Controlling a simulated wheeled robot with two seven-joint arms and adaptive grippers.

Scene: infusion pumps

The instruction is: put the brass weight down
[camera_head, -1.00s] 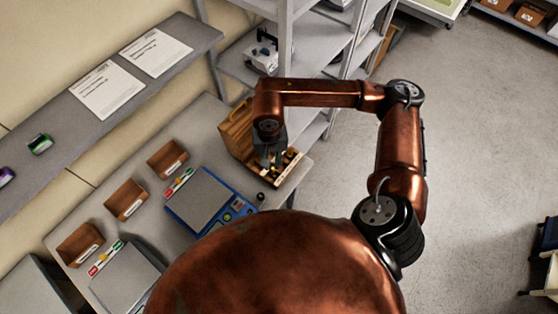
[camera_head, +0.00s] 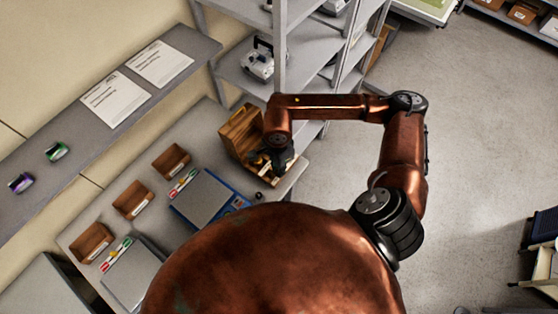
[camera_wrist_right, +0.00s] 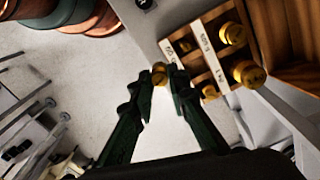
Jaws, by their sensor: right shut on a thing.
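My right gripper (camera_wrist_right: 166,76) is shut on a small brass weight (camera_wrist_right: 159,72), held between its fingertips in the right wrist view. In that view the weight shows just beside the near edge of the open wooden weight box (camera_wrist_right: 285,75); whether it touches anything below is unclear. Several other brass weights (camera_wrist_right: 246,73) stand in the box beside white label strips. In the head view the right gripper (camera_head: 270,162) is over the box (camera_head: 240,130), and the arm hides part of the box and the held weight. My left gripper is not in view.
A blue balance (camera_head: 205,198) stands left of the box, with a second balance (camera_head: 132,275) nearer. Brown bins (camera_head: 171,160) line the back of the table. A wall shelf (camera_head: 90,120) and a grey rack (camera_head: 300,50) stand close by.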

